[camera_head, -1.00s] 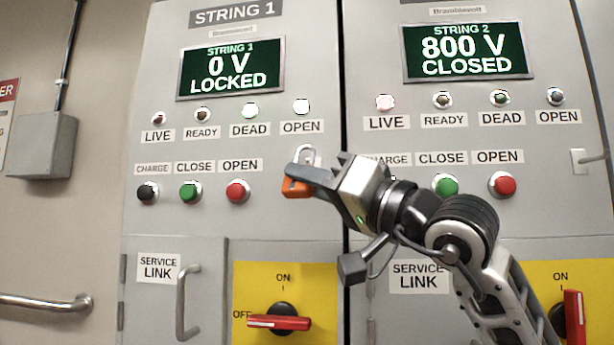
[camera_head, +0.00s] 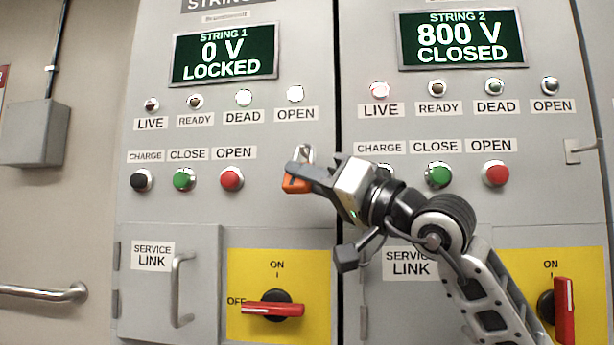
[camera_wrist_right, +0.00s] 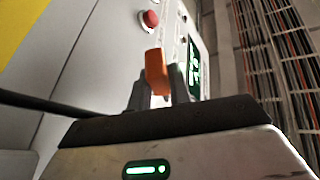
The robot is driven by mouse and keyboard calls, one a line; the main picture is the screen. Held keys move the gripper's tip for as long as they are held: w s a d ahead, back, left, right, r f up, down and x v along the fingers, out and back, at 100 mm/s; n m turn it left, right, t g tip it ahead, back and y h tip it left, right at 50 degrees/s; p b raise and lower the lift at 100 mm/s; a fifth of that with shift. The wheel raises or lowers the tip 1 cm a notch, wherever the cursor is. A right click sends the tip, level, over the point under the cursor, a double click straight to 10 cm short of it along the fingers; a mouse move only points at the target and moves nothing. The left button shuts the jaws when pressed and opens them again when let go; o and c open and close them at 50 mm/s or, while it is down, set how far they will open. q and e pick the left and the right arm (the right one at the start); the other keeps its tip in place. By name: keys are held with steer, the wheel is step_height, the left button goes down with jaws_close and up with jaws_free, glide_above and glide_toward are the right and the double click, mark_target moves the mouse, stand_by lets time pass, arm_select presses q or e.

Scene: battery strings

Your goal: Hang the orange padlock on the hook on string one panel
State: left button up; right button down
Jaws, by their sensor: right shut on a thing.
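My right gripper (camera_head: 305,176) is shut on the orange padlock (camera_head: 296,184) in front of the right side of the string one panel (camera_head: 205,215). The padlock's silver shackle (camera_head: 307,152) sticks up above the fingers. In the right wrist view the orange padlock body (camera_wrist_right: 156,70) sits between the two fingers (camera_wrist_right: 158,92). I cannot make out the hook; whether the shackle touches the panel is unclear. The string one screen (camera_head: 224,53) reads 0 V LOCKED. My left gripper is not in view.
String one has CHARGE, CLOSE and OPEN buttons (camera_head: 232,178), a service link door with a handle (camera_head: 178,290), and a red rotary switch (camera_head: 274,308) on a yellow plate. The string two panel (camera_head: 560,215) stands to the right. A grey box (camera_head: 36,133) is on the left wall.

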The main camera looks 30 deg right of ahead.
stand_by(0.4)
steer(key=c, duration=1.2)
jaws_free()
steer(key=b+v, duration=0.2)
steer(key=v, duration=0.5)
steer(key=shift+s+b, duration=0.2)
steer(key=shift+b, duration=0.2)
